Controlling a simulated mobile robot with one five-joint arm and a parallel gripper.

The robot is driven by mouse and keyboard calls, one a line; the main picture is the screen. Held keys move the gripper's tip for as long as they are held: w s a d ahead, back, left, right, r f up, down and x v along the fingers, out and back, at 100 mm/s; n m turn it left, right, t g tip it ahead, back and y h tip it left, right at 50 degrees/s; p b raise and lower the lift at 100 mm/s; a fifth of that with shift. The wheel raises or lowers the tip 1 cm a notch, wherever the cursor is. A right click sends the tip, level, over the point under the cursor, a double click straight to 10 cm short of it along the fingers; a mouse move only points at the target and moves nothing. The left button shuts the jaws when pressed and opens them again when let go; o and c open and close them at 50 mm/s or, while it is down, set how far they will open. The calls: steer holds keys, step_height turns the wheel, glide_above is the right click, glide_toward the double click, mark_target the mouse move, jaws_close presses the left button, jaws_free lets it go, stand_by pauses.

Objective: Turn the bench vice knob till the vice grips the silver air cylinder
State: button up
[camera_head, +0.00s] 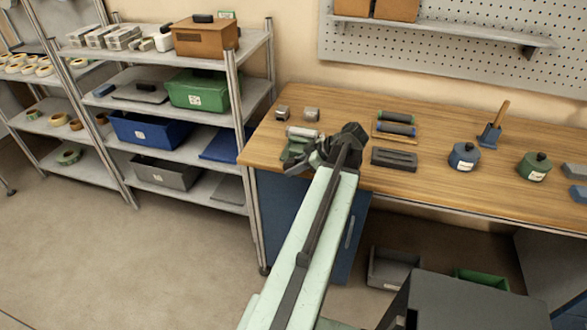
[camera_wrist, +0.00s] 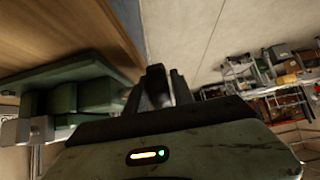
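The green bench vice (camera_head: 291,152) stands near the front left edge of the wooden bench; my gripper partly covers it in the head view. Its green body and jaws (camera_wrist: 90,95) fill the left of the wrist view. The silver air cylinder (camera_head: 302,132) lies at the vice in the head view, and a pale grey part that looks like it (camera_wrist: 40,130) shows at lower left in the wrist view. My gripper (camera_head: 318,158) is at the vice's right side. Its dark fingers (camera_wrist: 162,88) point toward the vice's end. The knob is not clearly visible, and I cannot tell whether the fingers touch it.
Two small metal blocks (camera_head: 311,114) sit behind the vice. A dark grey slotted block (camera_head: 394,158) and dark rollers (camera_head: 396,124) lie to the right. A shelf rack (camera_head: 236,90) stands left.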

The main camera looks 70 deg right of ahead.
steer(key=shift+o, duration=0.6)
steer(key=shift+s+r, duration=0.15)
steer(key=shift+r, duration=0.05)
steer(key=p+v, duration=0.5)
steer(key=v, duration=0.2)
steer(key=shift+s, duration=0.2)
